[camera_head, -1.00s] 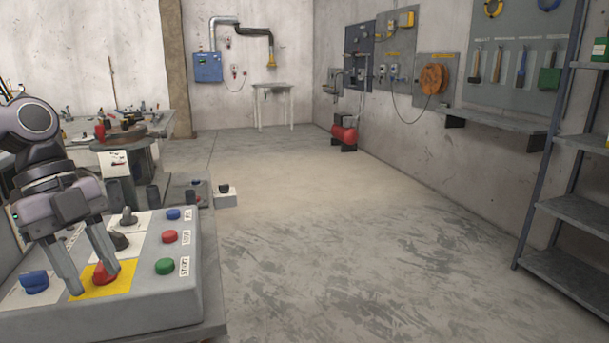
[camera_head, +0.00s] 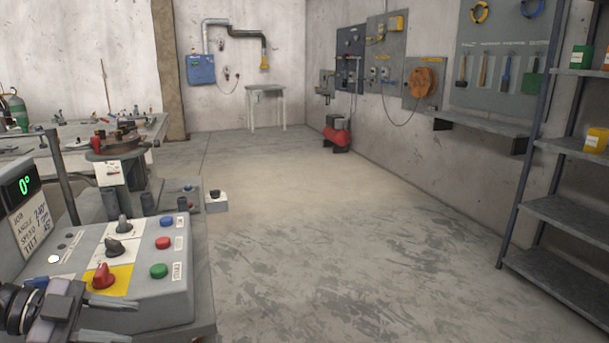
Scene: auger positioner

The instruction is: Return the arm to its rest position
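My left gripper (camera_head: 125,321) is at the bottom left corner, low in front of the grey control box (camera_head: 170,306). Its two fingers point right and are spread apart with nothing between them. They are clear of the red knob (camera_head: 103,277), which stands on a yellow plate on the box top. Two dark knobs (camera_head: 115,247) sit behind it, with blue, red and green buttons (camera_head: 159,271) to the right. The display (camera_head: 24,185) reads 0° in green. My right gripper is not in view.
A round turntable-like device (camera_head: 120,146) stands behind the box, by a workbench. A small white box with a dark button (camera_head: 216,203) is to its right. A metal shelf (camera_head: 565,215) stands at the right. The middle floor is clear.

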